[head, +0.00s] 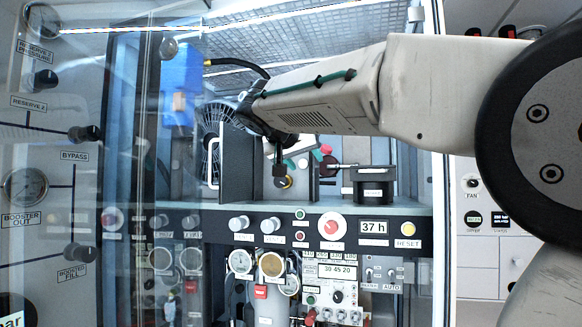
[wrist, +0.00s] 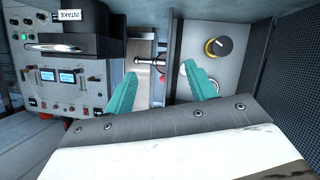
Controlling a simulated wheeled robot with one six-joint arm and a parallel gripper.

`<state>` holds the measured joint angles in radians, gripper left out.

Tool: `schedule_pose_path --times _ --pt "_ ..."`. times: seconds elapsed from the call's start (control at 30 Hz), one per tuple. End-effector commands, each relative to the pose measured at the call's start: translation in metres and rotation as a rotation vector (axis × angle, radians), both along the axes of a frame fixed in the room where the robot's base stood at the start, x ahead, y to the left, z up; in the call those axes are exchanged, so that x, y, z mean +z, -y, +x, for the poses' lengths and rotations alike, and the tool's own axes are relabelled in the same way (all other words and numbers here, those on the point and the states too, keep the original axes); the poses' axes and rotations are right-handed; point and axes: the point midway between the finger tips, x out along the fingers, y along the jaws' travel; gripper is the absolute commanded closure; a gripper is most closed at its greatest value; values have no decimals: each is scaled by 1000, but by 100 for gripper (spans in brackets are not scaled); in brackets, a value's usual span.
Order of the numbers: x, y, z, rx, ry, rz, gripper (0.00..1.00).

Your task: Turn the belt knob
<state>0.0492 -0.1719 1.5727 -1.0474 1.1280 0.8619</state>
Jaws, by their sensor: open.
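A black knob with a yellow ring (wrist: 218,46) sits on a grey panel at the upper right of the wrist view. The knob is beyond and to the right of the right fingertip, not between the fingers.
A control box labelled INTAKE (wrist: 68,15) stands left of my gripper. A dark mesh (wrist: 289,75) borders the right. In the head view a black block (head: 374,186) stands right of the knob, above a control strip with a red button (head: 332,227). A glass door (head: 150,120) is at left.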

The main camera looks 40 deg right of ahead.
Motion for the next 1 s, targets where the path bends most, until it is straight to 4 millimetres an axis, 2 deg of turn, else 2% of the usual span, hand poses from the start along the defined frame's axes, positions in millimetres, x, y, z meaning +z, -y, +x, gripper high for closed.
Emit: schedule_pose_path --times 0.03,0.1,0.2,0.3,0.4,0.5,0.67,1.0 --pt "-10 12 2 -14 0 15 44" --pt "-24 23 16 -3 85 83 44" --pt "-38 29 41 26 279 223 44" --pt "-45 25 65 58 491 388 44" --pt "-43 12 85 92 666 541 44" --pt "-37 2 94 113 772 637 44" --pt "-38 4 104 109 810 673 44" --pt "-51 29 147 111 810 669 44"
